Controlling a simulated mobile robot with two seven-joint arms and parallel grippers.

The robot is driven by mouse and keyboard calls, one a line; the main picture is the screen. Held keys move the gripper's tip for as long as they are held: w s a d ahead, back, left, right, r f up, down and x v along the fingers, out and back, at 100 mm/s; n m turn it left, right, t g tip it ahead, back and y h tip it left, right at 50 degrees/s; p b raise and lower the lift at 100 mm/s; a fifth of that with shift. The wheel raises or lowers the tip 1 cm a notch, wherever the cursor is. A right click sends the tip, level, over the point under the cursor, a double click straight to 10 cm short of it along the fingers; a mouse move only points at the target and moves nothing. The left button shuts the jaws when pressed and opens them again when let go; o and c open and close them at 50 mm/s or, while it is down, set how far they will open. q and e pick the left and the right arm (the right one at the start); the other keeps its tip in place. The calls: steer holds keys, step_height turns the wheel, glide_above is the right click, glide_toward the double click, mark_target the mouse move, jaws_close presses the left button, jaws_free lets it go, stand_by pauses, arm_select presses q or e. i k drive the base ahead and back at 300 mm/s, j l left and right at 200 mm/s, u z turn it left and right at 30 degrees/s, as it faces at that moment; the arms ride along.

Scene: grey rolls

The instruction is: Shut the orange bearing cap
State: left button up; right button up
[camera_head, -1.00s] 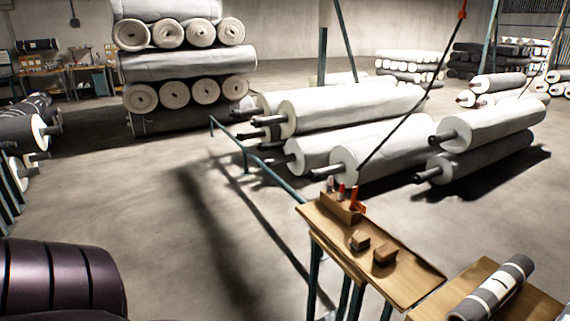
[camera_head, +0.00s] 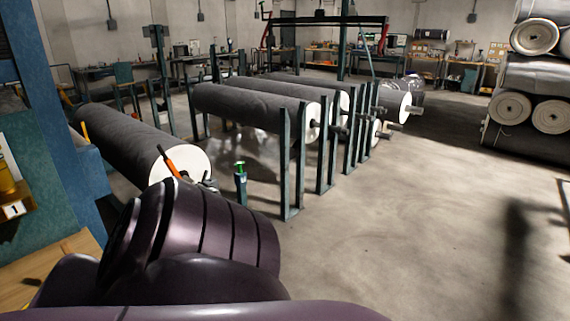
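A slim orange piece (camera_head: 172,160), which looks like the bearing cap, stands tilted in front of the white end of the nearest grey roll (camera_head: 125,143). Its lower end and the bearing under it are largely hidden behind my dark purple arm. Small dark metal parts (camera_head: 209,184) show just right of it; I cannot tell what they belong to. The arm fills the bottom left of the view. No gripper fingers show, so neither gripper can be placed relative to the cap.
More grey rolls (camera_head: 255,102) lie in a rack with teal posts (camera_head: 284,165) behind. A blue machine frame (camera_head: 62,120) and wooden surface (camera_head: 50,270) are at left. The floor at right is open.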

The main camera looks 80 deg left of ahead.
mark_target(169, 163)
steer(key=u, duration=3.35)
steer(key=i+l+u, duration=0.1)
steer(key=u, duration=0.85)
steer(key=i+l+u, duration=0.1)
steer(key=l+u, duration=0.9)
steer(key=l, duration=1.35)
steer(key=k+l+u, duration=0.1)
steer(key=l, duration=0.65)
